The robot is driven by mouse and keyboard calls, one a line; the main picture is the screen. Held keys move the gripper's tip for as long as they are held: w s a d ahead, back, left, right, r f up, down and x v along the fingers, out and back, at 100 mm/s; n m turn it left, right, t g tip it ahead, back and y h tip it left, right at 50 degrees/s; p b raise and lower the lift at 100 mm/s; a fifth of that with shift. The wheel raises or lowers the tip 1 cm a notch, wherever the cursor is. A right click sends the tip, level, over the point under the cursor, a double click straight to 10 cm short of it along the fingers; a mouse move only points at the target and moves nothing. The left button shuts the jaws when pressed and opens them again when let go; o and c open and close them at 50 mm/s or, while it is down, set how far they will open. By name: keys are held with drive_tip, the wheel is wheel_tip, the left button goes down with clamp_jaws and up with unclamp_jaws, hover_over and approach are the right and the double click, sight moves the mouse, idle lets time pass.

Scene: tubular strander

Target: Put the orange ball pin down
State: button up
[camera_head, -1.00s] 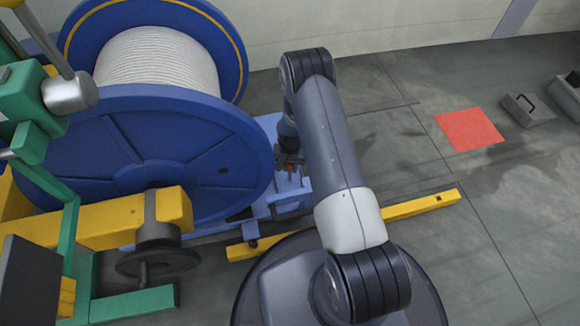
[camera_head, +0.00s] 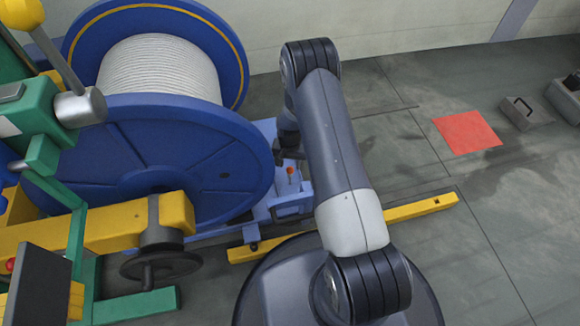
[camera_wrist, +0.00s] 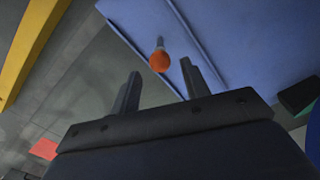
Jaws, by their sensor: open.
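The orange ball pin (camera_head: 290,171) stands on the light blue frame (camera_head: 292,209) beside the large blue reel. In the wrist view the pin shows as an orange ball (camera_wrist: 160,60) with a short grey shank against a blue surface. My gripper (camera_wrist: 158,82) is open, and its two dark fingers are apart with the ball showing beyond their tips, between them. In the head view my gripper (camera_head: 283,150) is partly hidden by my arm, close to the pin on its far side. I see no contact between fingers and ball.
The blue reel (camera_head: 190,150) with white cable is left of the pin. A yellow floor bar (camera_head: 420,207) runs in front of the frame.

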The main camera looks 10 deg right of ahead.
wheel_tip(320, 180, up, 7)
drive_tip(key=p, duration=0.1)
drive_tip(key=shift+p, duration=0.35)
drive_tip(key=shift+f, duration=0.25)
drive_tip(key=b, duration=0.3)
hover_over(290, 177)
drive_tip(key=shift+w+d+f, duration=0.1)
drive_tip(key=shift+w+f, duration=0.1)
drive_tip(key=shift+f, duration=1.95)
drive_tip(key=shift+w+f, duration=0.2)
drive_tip(key=shift+f, duration=1.95)
drive_tip(key=shift+f, duration=0.1)
